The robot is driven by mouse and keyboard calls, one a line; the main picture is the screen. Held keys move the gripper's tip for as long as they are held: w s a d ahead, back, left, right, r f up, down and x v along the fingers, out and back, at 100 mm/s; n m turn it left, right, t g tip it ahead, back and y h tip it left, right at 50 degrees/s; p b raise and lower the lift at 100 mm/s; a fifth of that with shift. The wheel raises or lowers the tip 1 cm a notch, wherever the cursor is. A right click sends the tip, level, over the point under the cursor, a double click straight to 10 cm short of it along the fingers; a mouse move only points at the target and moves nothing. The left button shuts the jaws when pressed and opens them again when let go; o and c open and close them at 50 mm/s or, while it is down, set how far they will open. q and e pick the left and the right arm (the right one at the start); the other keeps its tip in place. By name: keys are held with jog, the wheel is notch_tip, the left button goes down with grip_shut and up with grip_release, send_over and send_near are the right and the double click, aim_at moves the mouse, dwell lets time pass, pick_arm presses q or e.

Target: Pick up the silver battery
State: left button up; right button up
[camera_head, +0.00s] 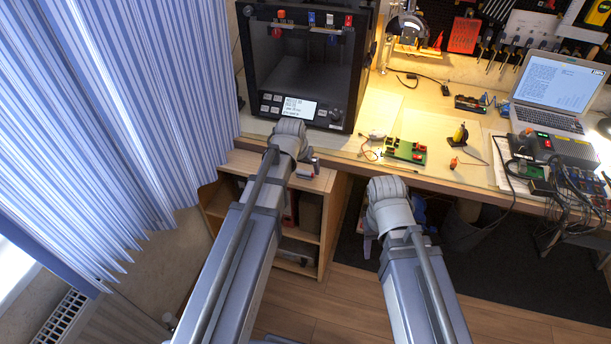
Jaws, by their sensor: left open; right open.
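I cannot make out a silver battery for certain. My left gripper (291,128) is open, in front of the lower edge of the black 3D printer. My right gripper (387,188) is open, in front of the desk's front edge, below the green circuit board (405,150). The fingers of both are mostly hidden behind the wrists, and I see nothing held.
The printer (310,70) stands at the desk's back left. A laptop (553,92), a yellow-black tool (460,133) and tangled cables (570,190) lie to the right. Blue striped curtains (120,110) hang at left. The wooden desk (430,120) has bare patches around the board.

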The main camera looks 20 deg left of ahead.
aim_at(305, 172)
pick_arm(q)
jog(key=b+x, duration=0.3)
jog(key=x, duration=0.1)
jog(key=shift+w, duration=0.25)
jog(key=shift+c, duration=0.2)
jog(key=c, duration=1.1)
jog(key=shift+c, duration=0.2)
jog(key=shift+r, duration=0.1)
notch_tip(305, 172, up, 10)
jog(key=p, duration=1)
jog(key=shift+d, duration=0.2)
